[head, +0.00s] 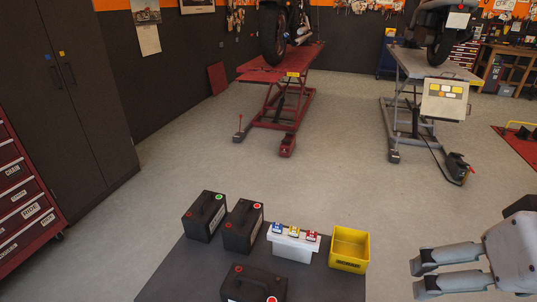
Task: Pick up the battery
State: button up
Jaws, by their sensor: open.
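Three black batteries with top handles are on a dark grey surface in the head view. One battery (204,216) at the left has a green round mark on top. Another battery (242,227) beside it has a red round mark. A third battery (252,284) lies nearest me, cut off by the bottom edge, also with a red mark. My gripper (415,279) is at the lower right, open and empty, its two grey fingers pointing left. It is apart from the batteries, to the right of the yellow bin.
A white box (292,246) with blue, yellow and red pieces on top and a yellow bin (349,249) stand right of the batteries on the dark surface (185,274). A red lift (280,75) and grey lift (408,75) stand behind. The floor between is clear.

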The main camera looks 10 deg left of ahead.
aim_at(202, 220)
jog(key=j+u, duration=0.1)
jog(key=j, duration=0.95)
jog(key=j+u, duration=0.1)
jog(key=j, duration=1)
jog(key=i+j, duration=0.1)
jog(key=j, duration=0.95)
jog(key=u, duration=0.05)
